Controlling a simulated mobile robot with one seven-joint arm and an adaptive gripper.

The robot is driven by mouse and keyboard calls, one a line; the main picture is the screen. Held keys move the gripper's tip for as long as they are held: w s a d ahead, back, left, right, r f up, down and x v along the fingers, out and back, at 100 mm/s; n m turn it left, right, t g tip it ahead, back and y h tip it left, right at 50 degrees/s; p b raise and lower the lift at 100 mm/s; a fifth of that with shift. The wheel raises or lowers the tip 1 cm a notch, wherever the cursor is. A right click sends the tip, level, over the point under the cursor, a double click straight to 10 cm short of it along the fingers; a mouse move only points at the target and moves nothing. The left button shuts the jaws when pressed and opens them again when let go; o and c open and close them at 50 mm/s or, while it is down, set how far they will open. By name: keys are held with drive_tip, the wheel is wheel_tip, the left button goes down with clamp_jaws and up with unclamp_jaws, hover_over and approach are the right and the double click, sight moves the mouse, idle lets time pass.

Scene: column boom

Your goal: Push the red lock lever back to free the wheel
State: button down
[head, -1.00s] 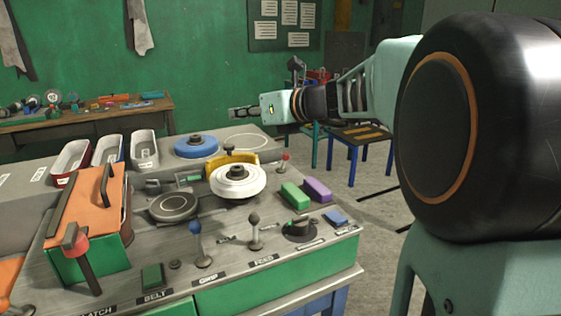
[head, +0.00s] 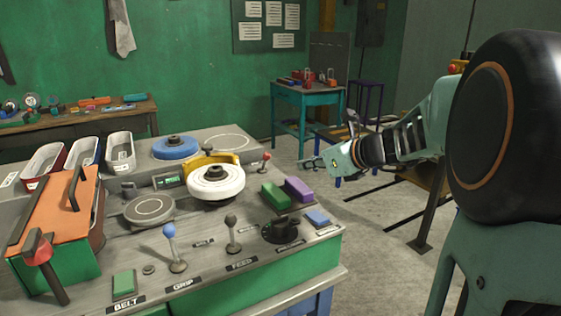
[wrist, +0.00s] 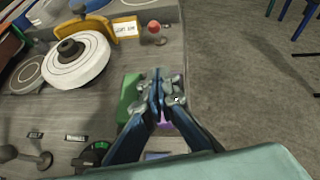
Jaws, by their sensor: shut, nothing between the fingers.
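The red ball-topped lever (head: 265,158) stands upright on the bench's right side, beside the yellow guard (head: 208,161) and the white wheel (head: 216,185). It also shows in the wrist view (wrist: 154,27), above and just left of my fingertips in the picture. My gripper (head: 308,162) is shut and empty, to the right of the lever and apart from it. In the wrist view my gripper (wrist: 158,82) hangs over the green block (wrist: 129,97) and purple block (wrist: 163,122), partly hiding them. A label (wrist: 125,28) near the lever is too small to read surely.
A blue-knobbed lever (head: 170,232), a grey-knobbed lever (head: 231,221) and a black dial (head: 282,229) stand along the front. A larger red-headed lever (head: 38,248) is by the orange-topped box (head: 58,211). Open floor (head: 378,220) lies right of the bench.

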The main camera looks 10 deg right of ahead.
sight(270, 157)
drive_tip(key=b+x, duration=0.1)
drive_tip(key=x, duration=0.9)
drive_tip(key=shift+f, duration=0.15)
drive_tip(key=shift+w+a+r+p, duration=0.15)
drive_tip(key=shift+w+a+r, duration=0.15)
drive_tip(key=shift+w, duration=0.25)
drive_tip(key=shift+w+a+r+p, duration=0.2)
drive_tip(key=shift+w+a, duration=0.15)
drive_tip(key=shift+w, duration=0.2)
drive_tip(key=shift+w+a+r, duration=0.2)
drive_tip(key=shift+w+a, duration=0.1)
drive_tip(key=shift+w, duration=0.3)
drive_tip(key=shift+r+p, duration=0.15)
drive_tip(key=shift+p, duration=0.3)
drive_tip(key=shift+r+p, duration=0.15)
drive_tip(key=shift+p, duration=0.2)
drive_tip(key=shift+w+p, duration=0.1)
drive_tip(key=shift+p, duration=0.35)
drive_tip(key=shift+w+a+r+g+h+p, duration=0.15)
drive_tip(key=shift+g+p, duration=0.2)
drive_tip(key=shift+p, duration=0.7)
drive_tip(key=shift+w+r+g+h+p, duration=0.2)
drive_tip(key=shift+g+p, duration=0.15)
drive_tip(key=shift+p, duration=0.7)
